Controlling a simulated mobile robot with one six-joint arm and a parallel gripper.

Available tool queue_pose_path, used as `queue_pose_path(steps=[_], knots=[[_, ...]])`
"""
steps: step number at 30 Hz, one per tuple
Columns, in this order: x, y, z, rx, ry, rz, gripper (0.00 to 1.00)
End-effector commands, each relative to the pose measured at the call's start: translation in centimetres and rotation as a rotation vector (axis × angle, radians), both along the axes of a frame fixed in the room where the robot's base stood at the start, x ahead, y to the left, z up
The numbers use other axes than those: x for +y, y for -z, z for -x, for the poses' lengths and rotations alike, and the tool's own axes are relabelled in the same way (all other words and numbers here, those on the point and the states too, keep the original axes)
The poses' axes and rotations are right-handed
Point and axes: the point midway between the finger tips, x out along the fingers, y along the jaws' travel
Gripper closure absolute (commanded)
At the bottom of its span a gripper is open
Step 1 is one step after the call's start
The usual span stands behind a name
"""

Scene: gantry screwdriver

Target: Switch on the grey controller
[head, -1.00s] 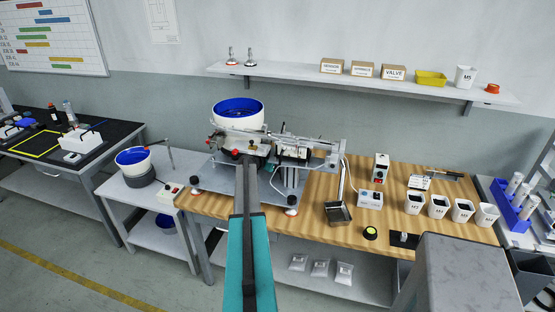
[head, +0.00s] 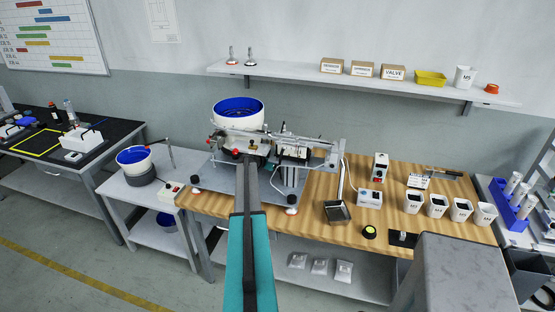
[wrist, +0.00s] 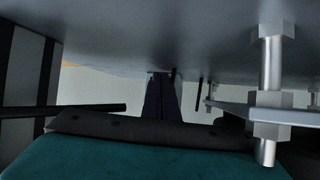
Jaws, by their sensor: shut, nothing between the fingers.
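Two small pale grey boxes that could be the grey controller stand on the wooden bench: an upright one with a dark front panel and a red spot (head: 380,167), and a low one with a small bluish panel (head: 369,198). I cannot tell which it is, nor whether either is lit. My gripper (head: 251,157) is shut and empty at the front of the feeder machine, left of both boxes and well apart from them. The wrist view shows a grey plate overhead and a bolt with nuts (wrist: 270,75) at the right; neither box shows there.
The feeder machine with its blue-lined bowl (head: 238,111) fills the bench's left part. A dark tray (head: 338,213), a yellow-topped button (head: 369,232) and several white cups (head: 437,207) stand around the boxes. A box with a red button (head: 171,190) sits on the side table.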

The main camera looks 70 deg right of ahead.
Motion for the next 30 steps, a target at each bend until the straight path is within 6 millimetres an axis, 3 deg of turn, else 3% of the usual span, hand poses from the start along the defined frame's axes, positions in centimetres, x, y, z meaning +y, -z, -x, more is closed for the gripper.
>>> queue_pose_path(steps=[30], knots=[[-0.69,-0.53,-0.03,-0.002,0.002,0.004,1.00]])
